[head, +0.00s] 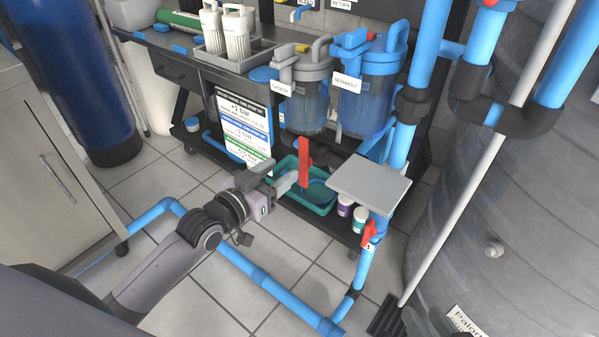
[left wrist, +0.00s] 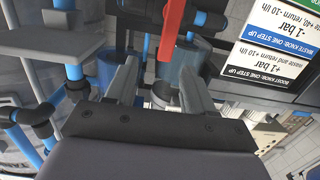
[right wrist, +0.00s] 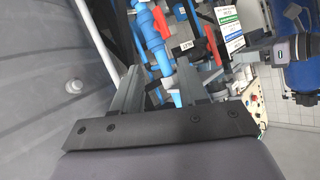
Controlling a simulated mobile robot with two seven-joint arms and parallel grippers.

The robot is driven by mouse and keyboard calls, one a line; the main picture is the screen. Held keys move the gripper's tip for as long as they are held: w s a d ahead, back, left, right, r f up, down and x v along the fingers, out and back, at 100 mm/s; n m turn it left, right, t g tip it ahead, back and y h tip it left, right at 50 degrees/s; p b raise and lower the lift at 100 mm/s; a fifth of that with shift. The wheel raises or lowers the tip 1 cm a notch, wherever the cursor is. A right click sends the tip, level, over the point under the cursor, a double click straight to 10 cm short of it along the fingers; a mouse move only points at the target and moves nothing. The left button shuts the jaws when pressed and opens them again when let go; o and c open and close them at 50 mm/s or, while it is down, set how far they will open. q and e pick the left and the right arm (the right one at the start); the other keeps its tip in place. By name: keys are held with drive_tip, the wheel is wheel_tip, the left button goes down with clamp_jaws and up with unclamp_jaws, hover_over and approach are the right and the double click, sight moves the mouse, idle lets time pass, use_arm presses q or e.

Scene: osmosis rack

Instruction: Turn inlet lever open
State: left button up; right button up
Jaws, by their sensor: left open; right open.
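A long red lever (head: 305,163) stands upright in front of the rack; it also shows in the left wrist view (left wrist: 172,28). A smaller red handle (head: 369,236) sits on the blue pipe to its right. My left gripper (head: 288,182) is open, just left of the long lever; contact cannot be told. In the left wrist view its fingers (left wrist: 157,85) are apart with nothing held. My right gripper (right wrist: 157,78) is open and empty; the right wrist view shows two red handles (right wrist: 161,21) beyond it.
A large grey tank (head: 500,200) fills the right side. Blue pipes (head: 258,275) run along the tiled floor. A grey plate (head: 370,182) juts out right of the long lever. Filter housings (head: 368,85) hang above, and a green tray (head: 322,208) lies below. A cabinet (head: 40,180) stands left.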

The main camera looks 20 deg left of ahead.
sight(302, 146)
use_arm(q)
drive_tip(key=shift+t+h, duration=0.3)
drive_tip(key=shift+t, duration=0.2)
drive_tip(key=b+x, duration=0.1)
drive_tip(key=x, duration=0.1)
drive_tip(key=b+x, duration=0.2)
drive_tip(key=x, duration=0.1)
drive_tip(key=a+b+x, duration=0.1)
drive_tip(key=b+x, duration=0.1)
drive_tip(key=shift+w, duration=0.6)
drive_tip(key=shift+x, duration=0.8)
use_arm(e)
drive_tip(key=shift+w+a+f+y, duration=0.1)
drive_tip(key=shift+a+f+y, duration=0.7)
drive_tip(key=shift+a+f, duration=0.4)
use_arm(q)
clamp_jaws()
